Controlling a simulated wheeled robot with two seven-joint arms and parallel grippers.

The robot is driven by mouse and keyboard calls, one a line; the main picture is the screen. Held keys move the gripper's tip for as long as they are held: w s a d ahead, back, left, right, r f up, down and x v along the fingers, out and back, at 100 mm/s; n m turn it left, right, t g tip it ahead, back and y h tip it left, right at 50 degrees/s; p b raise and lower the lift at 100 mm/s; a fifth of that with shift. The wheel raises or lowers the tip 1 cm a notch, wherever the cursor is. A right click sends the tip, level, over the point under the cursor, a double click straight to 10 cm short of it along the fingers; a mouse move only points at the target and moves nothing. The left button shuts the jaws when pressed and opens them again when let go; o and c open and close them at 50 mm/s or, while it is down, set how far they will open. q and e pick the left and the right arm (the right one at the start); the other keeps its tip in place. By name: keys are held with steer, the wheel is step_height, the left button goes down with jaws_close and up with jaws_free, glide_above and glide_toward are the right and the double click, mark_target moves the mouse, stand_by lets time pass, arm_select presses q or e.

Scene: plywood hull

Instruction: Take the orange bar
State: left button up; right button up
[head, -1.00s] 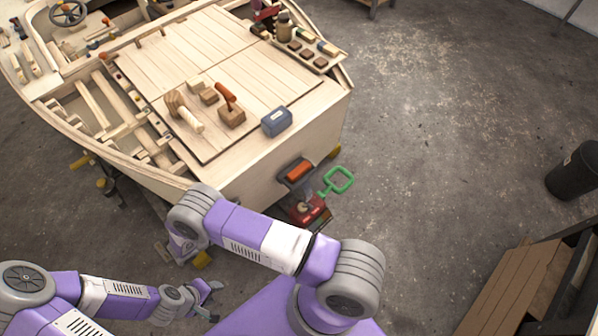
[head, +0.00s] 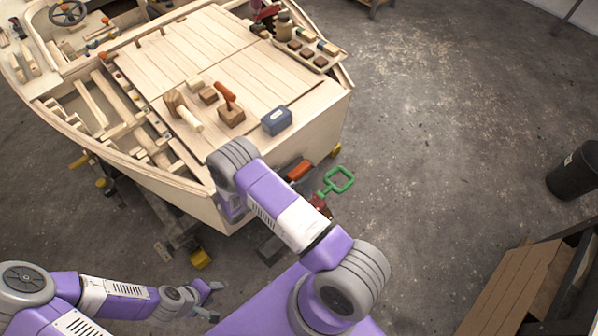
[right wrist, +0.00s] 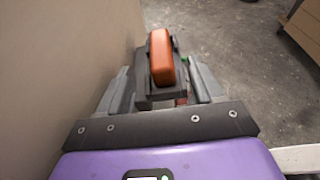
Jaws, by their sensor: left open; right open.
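The orange bar (head: 299,170) sits at the hull's near right end wall, partly covered by my right arm in the head view. In the right wrist view the orange bar (right wrist: 162,58) is on a dark grey mount (right wrist: 160,92), ahead of and between the fingers. My right gripper (right wrist: 163,90) is open, with one finger on each side of the mount; I cannot tell whether they touch it. In the head view that gripper is hidden by its arm. My left gripper (head: 212,300) is open and empty at the lower left, away from the bar.
The hull wall (right wrist: 65,60) rises close on the left of the right gripper. A green loop handle (head: 337,180) stands right of the bar.

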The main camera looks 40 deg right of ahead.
mark_target(299, 169)
steer(key=b+x, duration=0.1)
steer(key=x, duration=0.5)
steer(key=shift+d+r, duration=0.1)
steer(key=shift+d, duration=0.1)
steer(key=c, duration=1.2)
steer(key=shift+r, duration=0.1)
